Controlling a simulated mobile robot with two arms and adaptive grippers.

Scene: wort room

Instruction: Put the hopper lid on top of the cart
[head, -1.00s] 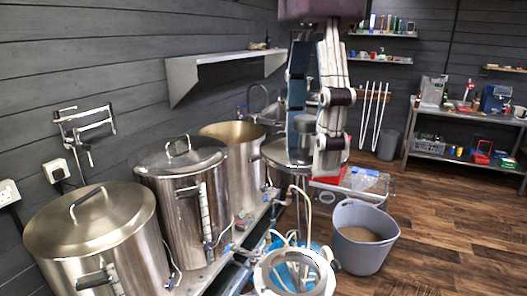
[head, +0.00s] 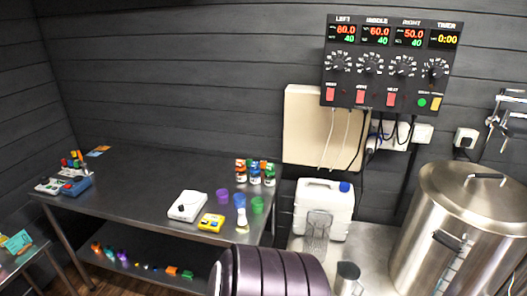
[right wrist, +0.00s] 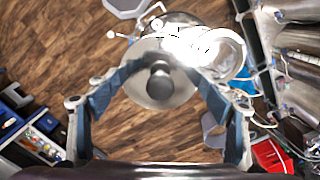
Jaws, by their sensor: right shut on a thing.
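The hopper lid (right wrist: 150,98), a round grey disc with a dark knob (right wrist: 160,80), hangs in the middle of the right wrist view. My right gripper (right wrist: 160,72) is shut on the lid by its knob, with a finger on each side. The lid is up above the wooden floor. It partly covers a bright, glare-washed apparatus with a white ring (right wrist: 222,48) behind it. I cannot make out the cart in the current views. My left gripper is not in view.
In the right wrist view, metal kettles (right wrist: 298,40) line the upper right, a red crate (right wrist: 270,156) is at lower right, and a loaded shelf (right wrist: 35,140) is at lower left. Floor left of the lid is clear. The head view shows a steel table (head: 130,185) and a kettle (head: 440,225).

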